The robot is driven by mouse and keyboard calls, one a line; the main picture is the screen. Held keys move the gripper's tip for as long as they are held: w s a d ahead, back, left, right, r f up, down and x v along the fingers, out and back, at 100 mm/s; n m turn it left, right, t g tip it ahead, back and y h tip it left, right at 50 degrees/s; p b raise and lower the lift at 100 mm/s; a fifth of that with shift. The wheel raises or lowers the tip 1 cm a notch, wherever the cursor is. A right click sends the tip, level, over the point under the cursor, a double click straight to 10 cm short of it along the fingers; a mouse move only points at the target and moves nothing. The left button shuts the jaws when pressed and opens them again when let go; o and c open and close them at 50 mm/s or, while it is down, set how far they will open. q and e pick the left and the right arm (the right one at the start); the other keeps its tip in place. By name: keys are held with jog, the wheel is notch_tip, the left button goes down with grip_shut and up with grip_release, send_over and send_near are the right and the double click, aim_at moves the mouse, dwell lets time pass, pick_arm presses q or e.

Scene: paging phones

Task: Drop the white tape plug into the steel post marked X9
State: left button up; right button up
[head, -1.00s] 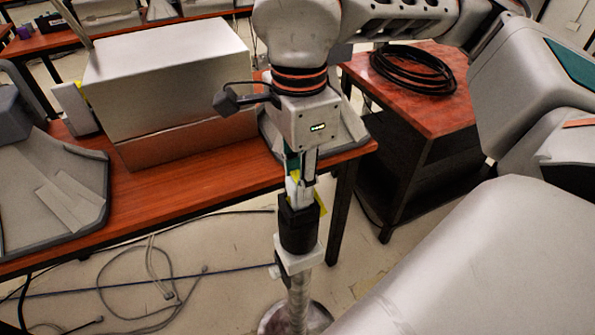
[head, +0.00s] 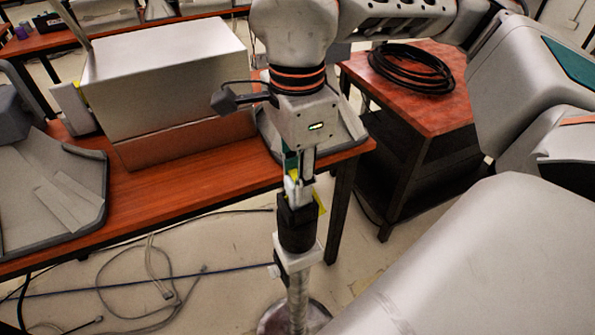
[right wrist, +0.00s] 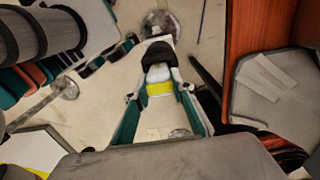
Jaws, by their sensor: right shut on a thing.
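My right gripper (head: 299,182) points down and is shut on the white tape plug (head: 297,192), which has yellow parts. The plug is directly above the black top (head: 298,228) of the steel post (head: 298,292). Whether its lower end is inside the black top or just touching it, I cannot tell. In the right wrist view the white and yellow plug (right wrist: 160,80) sits between the teal fingers (right wrist: 160,108), with the black top (right wrist: 157,54) just beyond it. No X9 mark is readable. My left gripper is not in view.
A wooden table (head: 190,195) with a large metal box (head: 170,85) and a grey tray (head: 55,205) stands left of the post. A cart (head: 420,110) with coiled black cable (head: 412,68) stands behind right. Loose cables (head: 150,275) lie on the floor.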

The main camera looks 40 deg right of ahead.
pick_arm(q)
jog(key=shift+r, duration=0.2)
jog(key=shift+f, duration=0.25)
pick_arm(e)
jog(key=shift+f, duration=0.2)
